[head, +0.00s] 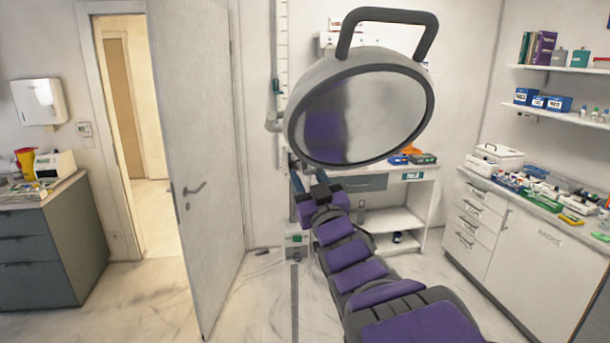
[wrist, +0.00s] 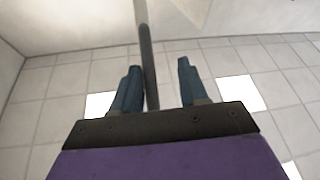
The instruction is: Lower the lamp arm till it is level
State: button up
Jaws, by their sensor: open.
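The lamp's round grey head (head: 360,105) hangs large in the upper middle of the head view, tilted, its glossy face toward me. A dark looped handle (head: 388,16) rises from its top rim. No lamp arm shows clearly in the head view; the lamp head hides what is behind it. My gripper (head: 308,177) is below the lamp head's lower left edge, its blue fingers pointing up. In the wrist view my gripper (wrist: 158,68) is open. A dark bar (wrist: 147,60) runs between its fingers in the picture; I cannot tell its depth or whether it is touched.
A half-open door (head: 200,150) stands left of centre. A grey cabinet (head: 50,245) is at far left. A white drawer counter (head: 520,235) with supplies is at right, under shelves (head: 560,70). A low white desk (head: 405,215) is behind. Pale floor is free at left.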

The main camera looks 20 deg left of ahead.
jog(key=shift+w+d+r, duration=0.25)
jog(key=shift+w+r, duration=0.15)
jog(key=shift+w, duration=0.05)
jog(key=shift+d+r, duration=0.15)
jog(key=shift+d, duration=0.3)
jog(key=shift+a, duration=0.7)
jog(key=shift+c, duration=1.1)
jog(key=shift+a, duration=0.1)
jog(key=shift+c, duration=0.8)
jog(key=shift+w+d, duration=0.15)
jog(key=shift+d, duration=0.15)
grip_shut()
